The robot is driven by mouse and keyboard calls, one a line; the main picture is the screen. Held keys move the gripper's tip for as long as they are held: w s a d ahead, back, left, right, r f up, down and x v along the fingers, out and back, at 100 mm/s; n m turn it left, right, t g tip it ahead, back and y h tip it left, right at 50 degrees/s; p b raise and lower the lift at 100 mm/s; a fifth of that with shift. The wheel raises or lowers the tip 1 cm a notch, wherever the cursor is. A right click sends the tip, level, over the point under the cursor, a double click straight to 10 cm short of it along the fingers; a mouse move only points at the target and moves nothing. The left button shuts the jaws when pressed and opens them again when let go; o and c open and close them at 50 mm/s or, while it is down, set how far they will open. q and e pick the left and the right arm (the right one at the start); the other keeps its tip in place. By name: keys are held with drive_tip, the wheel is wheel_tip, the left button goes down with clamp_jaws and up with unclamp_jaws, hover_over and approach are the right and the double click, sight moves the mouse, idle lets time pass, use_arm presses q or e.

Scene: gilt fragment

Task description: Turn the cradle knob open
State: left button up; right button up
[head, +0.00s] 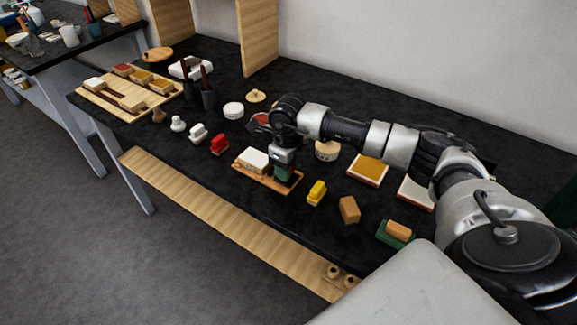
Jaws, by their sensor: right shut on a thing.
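The cradle (247,181) is a low wooden base on the black table, with a pale block (252,159) on it. My right gripper (284,178) points down at the right end of the cradle. It is shut on the cradle knob, which is mostly hidden by the gripper, so how far it is turned cannot be told. My left gripper is not in view.
Yellow (317,193), tan (349,209) and green-orange (396,233) blocks lie right of the cradle. Red (219,144) and white (198,133) pieces stand left of it. A wooden tray (99,97) sits at far left. A wooden ledge (220,222) runs along the table front.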

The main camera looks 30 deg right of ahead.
drive_tip(key=shift+r, duration=0.1)
drive_tip(key=o, duration=0.9)
wheel_tip(320, 180, up, 11)
drive_tip(key=shift+f+b, duration=0.1)
drive_tip(key=shift+b, duration=0.75)
